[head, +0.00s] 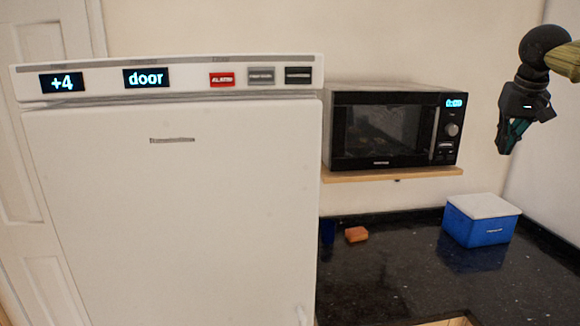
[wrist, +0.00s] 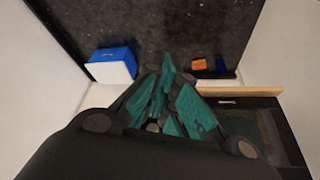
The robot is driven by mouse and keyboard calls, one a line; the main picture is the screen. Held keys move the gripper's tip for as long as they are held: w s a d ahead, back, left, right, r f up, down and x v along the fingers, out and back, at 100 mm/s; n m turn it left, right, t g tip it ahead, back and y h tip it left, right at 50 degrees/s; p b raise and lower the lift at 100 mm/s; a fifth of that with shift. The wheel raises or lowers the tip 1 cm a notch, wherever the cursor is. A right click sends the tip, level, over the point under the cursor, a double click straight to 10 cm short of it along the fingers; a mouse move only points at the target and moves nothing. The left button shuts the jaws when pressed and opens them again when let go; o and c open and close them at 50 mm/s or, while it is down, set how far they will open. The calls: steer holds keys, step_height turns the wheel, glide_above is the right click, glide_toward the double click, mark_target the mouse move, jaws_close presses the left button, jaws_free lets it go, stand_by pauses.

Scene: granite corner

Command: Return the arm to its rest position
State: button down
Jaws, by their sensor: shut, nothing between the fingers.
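My gripper (head: 507,146) hangs at the upper right in the head view, fingers pointing down, to the right of the microwave and above the counter. In the wrist view my gripper (wrist: 161,68) shows its teal-padded fingers drawn together with nothing between them. It touches nothing that I can see. Part of my arm enters from the right edge of the head view.
A white fridge (head: 180,210) fills the left, its display reading "+4" and "door". A black microwave (head: 385,130) sits on a wooden shelf (head: 395,175). The dark granite counter (head: 390,280) holds a blue box with white lid (head: 480,230), an orange block (head: 356,234) and a dark blue item (head: 327,231).

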steer(key=w+a+f+m+t+h+b, duration=0.1)
steer(key=w+a+f+h+b, duration=0.25)
steer(key=f, duration=1.15)
steer(key=w+a+f+h, duration=0.2)
steer(key=w+a+f, duration=0.4)
steer(key=f, duration=0.9)
steer(key=s+a+f+n+t+b, duration=0.1)
steer(key=s+a+f, duration=0.25)
steer(key=f, duration=0.55)
steer(key=s+a+f+t+y+b, duration=0.15)
steer(key=a+f, duration=0.25)
steer(key=f, duration=0.4)
steer(key=s+a+f+n, duration=0.1)
steer(key=s+a+f, duration=0.25)
steer(key=f, duration=0.55)
steer(key=s+a+f+n+g+y+b, duration=0.15)
steer(key=s+a+f, duration=0.25)
steer(key=s+f, duration=0.55)
steer(key=s+a+f+n+g+y+b, duration=0.15)
steer(key=s+a+f, duration=0.25)
steer(key=s+f, duration=0.55)
steer(key=s+a+f+g+y, duration=0.1)
steer(key=s+f, duration=0.3)
steer(key=s, duration=0.8)
steer(key=s+a+f+g+y+b, duration=0.1)
steer(key=s+f+g, duration=0.2)
steer(key=s, duration=1)
steer(key=shift+f+m+g, duration=0.35)
steer(key=shift+f+m, duration=0.05)
steer(key=shift+f, duration=0.5)
